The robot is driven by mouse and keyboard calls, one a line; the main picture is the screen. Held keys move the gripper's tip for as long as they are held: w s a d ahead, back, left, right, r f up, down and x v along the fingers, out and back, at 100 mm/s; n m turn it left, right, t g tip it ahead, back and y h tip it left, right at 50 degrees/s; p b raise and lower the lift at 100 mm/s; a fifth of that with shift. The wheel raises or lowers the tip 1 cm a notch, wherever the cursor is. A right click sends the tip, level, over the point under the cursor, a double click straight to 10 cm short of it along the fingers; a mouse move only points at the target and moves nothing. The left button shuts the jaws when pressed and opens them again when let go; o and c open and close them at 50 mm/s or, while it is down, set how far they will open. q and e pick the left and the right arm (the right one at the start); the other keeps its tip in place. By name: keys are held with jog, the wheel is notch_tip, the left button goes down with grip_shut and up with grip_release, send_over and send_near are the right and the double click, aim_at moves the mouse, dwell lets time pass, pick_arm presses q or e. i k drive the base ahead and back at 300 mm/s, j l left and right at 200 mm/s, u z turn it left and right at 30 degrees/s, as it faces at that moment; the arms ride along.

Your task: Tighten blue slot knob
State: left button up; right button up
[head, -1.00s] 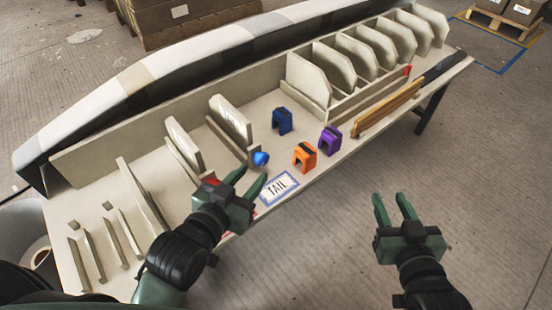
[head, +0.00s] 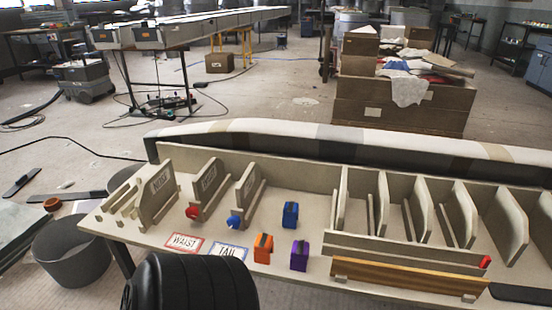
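A small blue knob (head: 235,221) sits at the front end of an upright slot board (head: 247,183) on the long pale bench. It stands behind the "TAIL" label (head: 229,252). I cannot tell how tight it is. A red knob (head: 192,212) sits at the front of the neighbouring slot, behind the "WAIST" label (head: 186,243). Neither of my grippers is in view. A thick black part of my own arm shows at the bottom, left of centre.
A blue clamp block (head: 290,214), an orange one (head: 263,248) and a purple one (head: 299,255) stand right of the knob. Upright dividers (head: 377,205) fill the right side. A wooden bar (head: 400,277) lies along the front edge. A box stack (head: 400,105) stands behind.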

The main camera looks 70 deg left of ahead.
aim_at(233, 223)
jog(key=i+l+u, duration=0.1)
jog(key=u, duration=0.35)
jog(key=l+u, duration=0.6)
jog(key=u, duration=0.25)
jog(key=l+u, duration=0.25)
jog(key=u, duration=0.2)
jog(key=i+u, duration=0.2)
jog(key=u, duration=0.2)
jog(key=i+l+u, duration=0.1)
jog(key=u, duration=0.3)
jog(key=i+l+u, duration=0.15)
jog(key=u, duration=0.2)
jog(key=i+l, duration=0.1)
jog(key=i, duration=0.1)
